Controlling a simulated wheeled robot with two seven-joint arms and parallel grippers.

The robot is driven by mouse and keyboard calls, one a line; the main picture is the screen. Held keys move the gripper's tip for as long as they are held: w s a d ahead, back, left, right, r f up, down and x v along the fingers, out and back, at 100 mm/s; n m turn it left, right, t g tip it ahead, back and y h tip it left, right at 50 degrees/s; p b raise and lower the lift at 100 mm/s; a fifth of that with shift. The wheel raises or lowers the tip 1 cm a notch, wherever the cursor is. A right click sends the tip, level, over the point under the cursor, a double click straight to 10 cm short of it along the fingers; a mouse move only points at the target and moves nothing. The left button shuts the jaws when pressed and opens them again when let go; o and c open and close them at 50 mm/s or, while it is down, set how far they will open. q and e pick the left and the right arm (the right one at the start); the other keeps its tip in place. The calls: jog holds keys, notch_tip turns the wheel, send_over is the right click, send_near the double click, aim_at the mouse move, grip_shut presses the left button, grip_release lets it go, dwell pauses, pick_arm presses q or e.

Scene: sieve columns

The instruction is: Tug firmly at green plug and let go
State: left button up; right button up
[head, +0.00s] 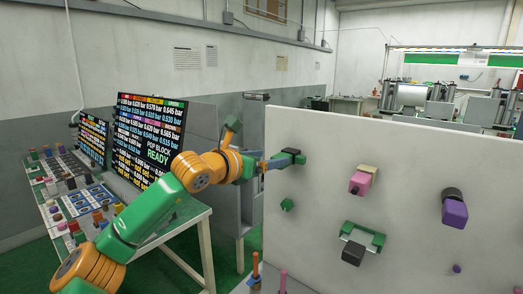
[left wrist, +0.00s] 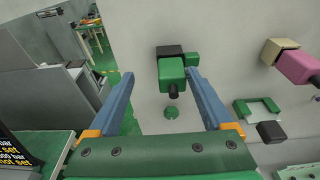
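The green plug (left wrist: 172,73) sticks out from the pale upright panel in the left wrist view, with a dark tip facing the camera. A black block (left wrist: 169,50) is behind it and a green part beside it. In the head view the green plug (head: 300,160) is near the panel's upper left, partly hidden by my gripper. My left gripper (left wrist: 158,75) is open, its blue fingers apart, with the plug seen between the fingertips, closer to the right one. I cannot tell whether a finger touches it. My right gripper is in neither view.
The panel (head: 400,150) also carries a pink plug (head: 360,184), a purple plug (head: 454,208), a green bracket with a black block (head: 354,252) and a small green knob (head: 287,204). A console with screens (head: 150,130) stands left of the panel.

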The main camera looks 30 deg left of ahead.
pick_arm(q)
jog(key=shift+w+d+f, duration=0.2)
jog(key=shift+w+d, duration=0.6)
jog(key=shift+w, duration=0.25)
jog(key=shift+w+d, duration=0.15)
jog(key=shift+d, duration=0.15)
jog(key=shift+s+a, duration=0.25)
jog(key=shift+a, duration=0.05)
jog(key=c, duration=0.6)
jog(key=shift+d, duration=0.1)
grip_shut()
